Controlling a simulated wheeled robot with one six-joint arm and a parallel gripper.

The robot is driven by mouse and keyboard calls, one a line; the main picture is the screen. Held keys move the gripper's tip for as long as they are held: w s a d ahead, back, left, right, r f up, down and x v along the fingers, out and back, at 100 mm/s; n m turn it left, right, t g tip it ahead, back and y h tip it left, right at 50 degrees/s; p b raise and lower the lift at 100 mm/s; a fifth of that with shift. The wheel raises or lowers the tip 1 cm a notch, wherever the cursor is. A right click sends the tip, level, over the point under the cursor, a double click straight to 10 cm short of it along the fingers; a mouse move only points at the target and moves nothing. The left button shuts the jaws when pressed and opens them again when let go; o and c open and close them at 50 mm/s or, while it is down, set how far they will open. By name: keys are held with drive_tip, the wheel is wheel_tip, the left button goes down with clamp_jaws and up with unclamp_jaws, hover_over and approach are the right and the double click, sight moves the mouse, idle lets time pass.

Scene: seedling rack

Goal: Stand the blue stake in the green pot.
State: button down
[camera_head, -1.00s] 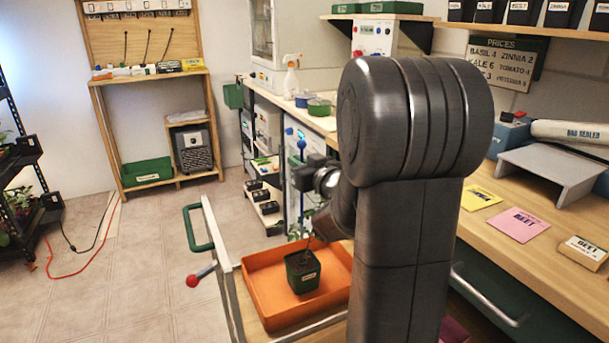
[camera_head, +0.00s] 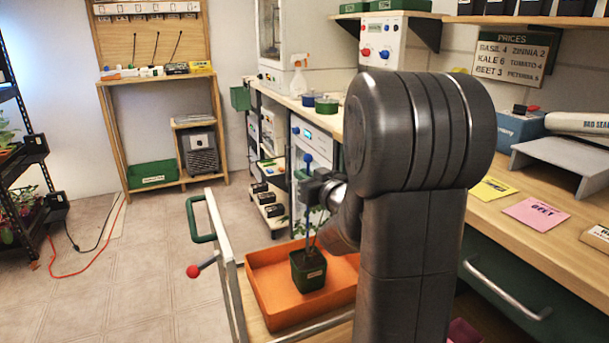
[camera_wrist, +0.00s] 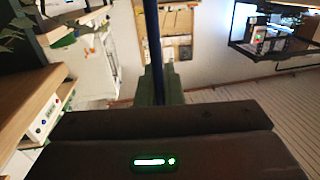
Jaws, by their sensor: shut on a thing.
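The blue stake (camera_head: 308,160) stands about upright, with a round blue top. My gripper (camera_head: 307,190) is shut on its upper part. In the wrist view the blue shaft (camera_wrist: 153,45) rises from between my closed fingers (camera_wrist: 158,86). The green pot (camera_head: 308,274) stands upright below my gripper, with a pale label, dark soil and a small leafy plant. The stake's lower part runs down among the leaves over the pot. I cannot tell whether its tip is in the soil.
The orange tray (camera_head: 268,300) holds the pot on a cart with a green handle (camera_head: 197,218) and a red-knobbed lever (camera_head: 194,271). The wooden bench (camera_head: 470,222) with seed packets is at the right. Open floor (camera_head: 130,280) lies left.

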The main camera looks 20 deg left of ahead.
wheel_tip(320, 180, down, 7)
drive_tip(key=b, duration=0.5)
drive_tip(key=shift+f+b, duration=0.15)
drive_tip(key=shift+b, duration=0.15)
drive_tip(key=c, duration=1.5)
unclamp_jaws()
drive_tip(key=p+v, duration=0.3)
drive_tip(key=v, duration=1)
drive_tip(key=shift+d, duration=0.4)
drive_tip(key=shift+s, duration=0.1)
drive_tip(key=b+x, duration=0.2)
drive_tip(key=x, duration=0.8)
drive_tip(key=shift+s, duration=0.1)
